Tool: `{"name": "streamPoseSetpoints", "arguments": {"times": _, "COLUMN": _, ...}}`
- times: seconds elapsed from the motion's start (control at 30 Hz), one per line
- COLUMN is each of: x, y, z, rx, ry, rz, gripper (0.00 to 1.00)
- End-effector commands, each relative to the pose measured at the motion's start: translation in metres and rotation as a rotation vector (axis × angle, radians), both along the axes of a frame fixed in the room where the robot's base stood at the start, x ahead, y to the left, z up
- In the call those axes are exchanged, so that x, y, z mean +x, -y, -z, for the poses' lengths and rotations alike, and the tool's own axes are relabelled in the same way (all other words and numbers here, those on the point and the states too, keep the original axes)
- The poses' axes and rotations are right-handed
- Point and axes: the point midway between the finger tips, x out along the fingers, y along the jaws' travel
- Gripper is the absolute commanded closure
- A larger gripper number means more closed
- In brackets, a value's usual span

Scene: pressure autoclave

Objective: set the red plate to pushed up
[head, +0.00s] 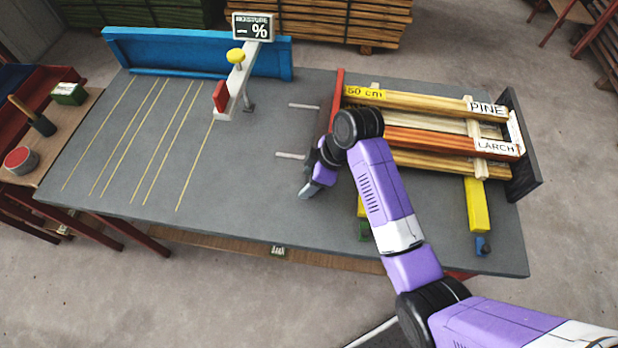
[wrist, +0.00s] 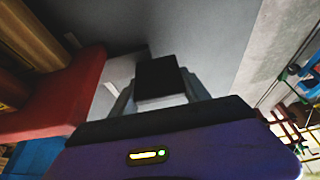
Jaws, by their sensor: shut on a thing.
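The red plate (head: 337,98) stands upright on the grey bench at the left end of the stacked boards. My arm hides its near part in the head view. It also shows as a red block at the left of the wrist view (wrist: 62,98). My gripper (head: 308,190) is low over the bench, just left of the boards' near end. In the wrist view its grey fingers are shut on a small dark block with a pale front (wrist: 158,80), beside the red plate. I cannot tell whether this block joins the plate.
Boards labelled PINE (head: 487,109) and LARCH (head: 495,147) lie right of the plate, before a dark end stop (head: 522,150). Two pale slots mark the bench (head: 290,155). A percent display (head: 252,27) and a smaller red paddle (head: 221,96) stand further left.

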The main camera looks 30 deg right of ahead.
Motion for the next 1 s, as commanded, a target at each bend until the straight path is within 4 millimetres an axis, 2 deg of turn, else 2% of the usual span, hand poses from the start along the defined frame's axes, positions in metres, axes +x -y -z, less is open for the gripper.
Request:
{"name": "streamPoseSetpoints", "arguments": {"times": 0.23, "x": 0.000, "y": 0.000, "z": 0.000, "rx": 0.000, "ry": -0.001, "rz": 0.002, "gripper": 1.00}}
{"name": "streamPoseSetpoints", "arguments": {"times": 0.27, "x": 0.000, "y": 0.000, "z": 0.000, "rx": -0.001, "ry": -0.002, "rz": 0.002, "gripper": 0.42}}
{"name": "streamPoseSetpoints", "arguments": {"times": 0.37, "x": 0.000, "y": 0.000, "z": 0.000, "rx": 0.000, "ry": -0.001, "rz": 0.002, "gripper": 0.24}}
{"name": "streamPoseSetpoints", "arguments": {"times": 0.73, "x": -0.001, "y": 0.001, "z": -0.004, "rx": 0.000, "ry": 0.000, "rz": 0.001, "gripper": 0.24}}
{"name": "streamPoseSetpoints", "arguments": {"times": 1.0, "x": -0.009, "y": 0.014, "z": -0.040, "rx": -0.001, "ry": 0.004, "rz": 0.004, "gripper": 0.24}}
